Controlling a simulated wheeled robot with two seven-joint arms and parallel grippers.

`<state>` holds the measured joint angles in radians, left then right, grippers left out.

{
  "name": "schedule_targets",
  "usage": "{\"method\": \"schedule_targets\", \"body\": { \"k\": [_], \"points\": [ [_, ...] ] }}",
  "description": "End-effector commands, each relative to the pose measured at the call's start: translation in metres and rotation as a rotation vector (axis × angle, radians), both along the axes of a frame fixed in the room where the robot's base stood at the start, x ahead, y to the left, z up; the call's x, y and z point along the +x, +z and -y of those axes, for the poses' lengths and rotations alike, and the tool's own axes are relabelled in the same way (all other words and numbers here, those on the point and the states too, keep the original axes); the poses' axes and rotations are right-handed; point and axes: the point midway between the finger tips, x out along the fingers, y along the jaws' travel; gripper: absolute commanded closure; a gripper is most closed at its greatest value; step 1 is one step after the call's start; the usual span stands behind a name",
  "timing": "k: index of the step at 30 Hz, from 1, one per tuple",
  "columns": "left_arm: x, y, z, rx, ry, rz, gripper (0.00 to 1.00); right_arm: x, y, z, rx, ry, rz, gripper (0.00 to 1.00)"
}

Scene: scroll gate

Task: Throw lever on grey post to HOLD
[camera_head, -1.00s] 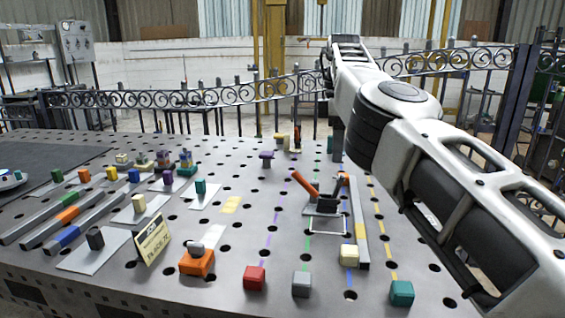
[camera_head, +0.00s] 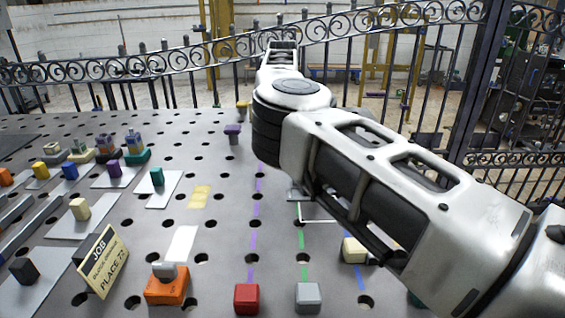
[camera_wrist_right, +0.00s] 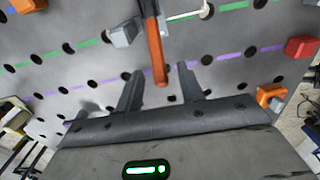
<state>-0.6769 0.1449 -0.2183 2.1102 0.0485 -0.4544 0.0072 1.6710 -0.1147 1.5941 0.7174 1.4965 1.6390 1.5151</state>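In the right wrist view an orange lever (camera_wrist_right: 155,50) comes down from the top, its free end between my right gripper's (camera_wrist_right: 159,74) two spread fingers. The fingers are apart, with space on both sides of the lever, and I see no contact. A grey block-like part (camera_wrist_right: 122,34) shows beside the lever; I cannot tell if it is the post's base. In the head view my right arm hides the post, the lever and my right gripper; only a bit of grey base (camera_head: 295,193) shows. No HOLD mark is readable. My left gripper is not in view.
On the perforated table a red block (camera_head: 247,298), a grey block (camera_head: 308,297) and a cream block (camera_head: 355,249) stand near the front. An orange block (camera_head: 166,286) and a yellow sign (camera_head: 102,262) stand to their left. A scrolled iron fence (camera_head: 150,68) runs behind.

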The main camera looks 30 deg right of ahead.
Motion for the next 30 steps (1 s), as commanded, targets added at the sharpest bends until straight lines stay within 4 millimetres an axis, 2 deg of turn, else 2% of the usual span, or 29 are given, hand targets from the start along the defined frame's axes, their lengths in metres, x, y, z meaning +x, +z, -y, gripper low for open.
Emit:
{"method": "schedule_targets", "body": {
  "k": [3, 9, 20, 23, 24, 30],
  "points": [
    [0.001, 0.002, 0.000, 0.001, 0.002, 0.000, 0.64, 0.000, -0.022, 0.000, -0.001, 0.000, -0.003, 0.62],
    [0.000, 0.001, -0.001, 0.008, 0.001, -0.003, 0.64, 0.000, -0.043, 0.000, 0.000, 0.001, 0.000, 0.62],
    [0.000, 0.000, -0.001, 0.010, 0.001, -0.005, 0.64, 0.000, -0.048, 0.000, -0.001, 0.000, 0.001, 0.62],
    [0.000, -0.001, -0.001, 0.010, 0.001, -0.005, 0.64, 0.000, -0.048, 0.000, -0.001, 0.000, 0.001, 0.87],
    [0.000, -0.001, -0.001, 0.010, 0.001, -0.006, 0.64, 0.000, -0.048, 0.000, -0.001, 0.000, 0.001, 0.98],
    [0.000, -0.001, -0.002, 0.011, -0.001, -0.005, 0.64, 0.000, -0.047, 0.000, 0.002, 0.000, 0.002, 1.00]
  ]
}}
